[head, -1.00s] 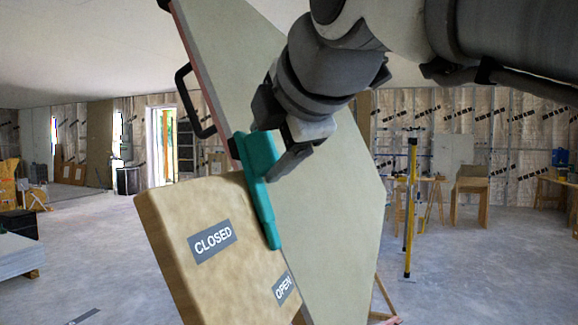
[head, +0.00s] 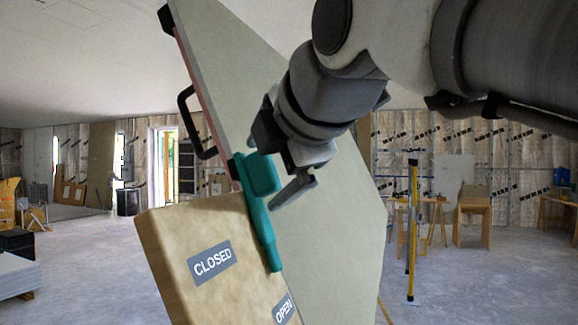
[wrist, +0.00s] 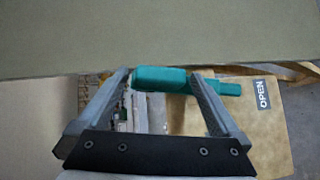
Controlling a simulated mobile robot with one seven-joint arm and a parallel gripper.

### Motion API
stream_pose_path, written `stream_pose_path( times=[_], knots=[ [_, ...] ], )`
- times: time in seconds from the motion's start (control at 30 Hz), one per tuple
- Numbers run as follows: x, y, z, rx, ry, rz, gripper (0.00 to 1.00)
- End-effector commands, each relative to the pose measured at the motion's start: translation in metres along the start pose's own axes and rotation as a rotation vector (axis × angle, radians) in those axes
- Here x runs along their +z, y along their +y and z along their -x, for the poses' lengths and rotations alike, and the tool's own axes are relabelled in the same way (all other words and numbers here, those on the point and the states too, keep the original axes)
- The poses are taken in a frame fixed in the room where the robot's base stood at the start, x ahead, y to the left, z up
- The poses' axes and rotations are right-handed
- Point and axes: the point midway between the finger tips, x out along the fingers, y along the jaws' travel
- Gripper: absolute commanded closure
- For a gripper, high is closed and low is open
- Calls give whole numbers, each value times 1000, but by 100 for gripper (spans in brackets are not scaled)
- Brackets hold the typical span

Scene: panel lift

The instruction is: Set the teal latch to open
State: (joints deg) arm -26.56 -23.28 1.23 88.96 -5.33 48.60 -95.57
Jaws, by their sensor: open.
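The teal latch (head: 259,176) sits at the top edge of a tan block, beside a large grey-green panel (head: 325,215). Its thin handle points down toward the OPEN label (head: 284,310), away from the CLOSED label (head: 210,263). In the wrist view the latch (wrist: 160,78) lies across the gap between my fingers, its narrow end toward the OPEN label (wrist: 262,94). My gripper (head: 273,168) is open at the latch's thick upper part; the fingers also show in the wrist view (wrist: 158,80). I cannot tell whether a finger touches it.
The tan block (head: 175,245) fills the lower foreground. A black handle (head: 190,125) is on the panel's left edge. A yellow post (head: 412,230) stands at right, with wooden tables (head: 472,215) behind. The floor at left and right is mostly clear.

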Motion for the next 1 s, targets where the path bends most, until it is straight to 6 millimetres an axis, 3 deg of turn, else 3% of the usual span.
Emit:
stream_pose_path(
  times=[0.23, 0.6, 0.8, 1.0],
  knots=[
    [0, 2, 25, 3, 0, -1, 0],
    [0, 3, 115, 5, 0, 0, 0],
    [0, 2, 154, 5, 0, 1, 0],
    [0, 0, 172, 1, 0, 1, 0]
  ],
)
